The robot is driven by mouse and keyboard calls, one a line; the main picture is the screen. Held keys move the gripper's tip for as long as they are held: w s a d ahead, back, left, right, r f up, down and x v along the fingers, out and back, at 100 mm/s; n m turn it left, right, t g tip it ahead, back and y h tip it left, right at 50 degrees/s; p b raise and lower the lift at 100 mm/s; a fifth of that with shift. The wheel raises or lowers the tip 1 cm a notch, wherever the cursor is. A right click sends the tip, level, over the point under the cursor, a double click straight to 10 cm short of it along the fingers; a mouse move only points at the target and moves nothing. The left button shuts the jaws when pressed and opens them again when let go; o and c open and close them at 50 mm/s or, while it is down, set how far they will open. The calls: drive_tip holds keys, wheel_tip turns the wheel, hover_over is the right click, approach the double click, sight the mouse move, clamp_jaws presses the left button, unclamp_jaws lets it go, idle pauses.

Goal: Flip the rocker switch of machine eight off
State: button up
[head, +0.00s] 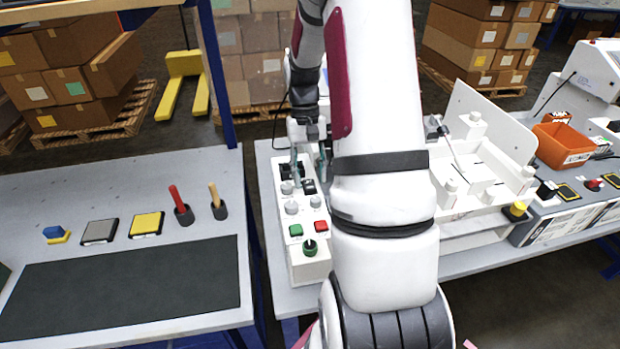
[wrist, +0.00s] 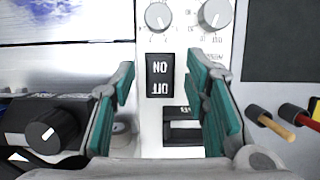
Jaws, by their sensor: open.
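The control panel (head: 311,262) of a white machine stands at the middle of the head view, left of my arm. In the wrist view a black rocker switch (wrist: 160,76) is marked ON and OFF, upside down in the picture. It sits on the white panel face (wrist: 151,120). My gripper (wrist: 160,72) is open, its teal fingers on either side of the switch, with nothing visible held between them. In the head view my gripper (head: 308,163) is over the panel's far part, partly hidden by my arm. No machine number is readable.
Two grey knobs (wrist: 159,16) (wrist: 215,13) are beyond the switch, and a black-framed part (wrist: 182,126) is on the near side. A black knob (wrist: 45,131) is at left.

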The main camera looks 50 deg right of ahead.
sight(306, 180)
drive_tip(key=v, duration=1)
drive_tip(key=shift+r, duration=0.15)
drive_tip(key=s+a+r+n+t+h, duration=0.1)
drive_tip(key=a+r+n+t, duration=0.1)
drive_tip(key=a+r, duration=0.5)
drive_tip(key=s+a+r+n+t+h, duration=0.1)
drive_tip(key=a+r+n+t+h, duration=0.1)
drive_tip(key=a+r, duration=0.5)
drive_tip(key=s+a+n+t, duration=0.3)
drive_tip(key=s+a+t, duration=0.1)
drive_tip(key=s+a, duration=0.6)
drive_tip(key=a, duration=0.3)
drive_tip(key=shift+s+a+f+t+y, duration=0.2)
drive_tip(key=shift+s+a+t+y, duration=0.1)
drive_tip(key=shift+s+a+y, duration=0.1)
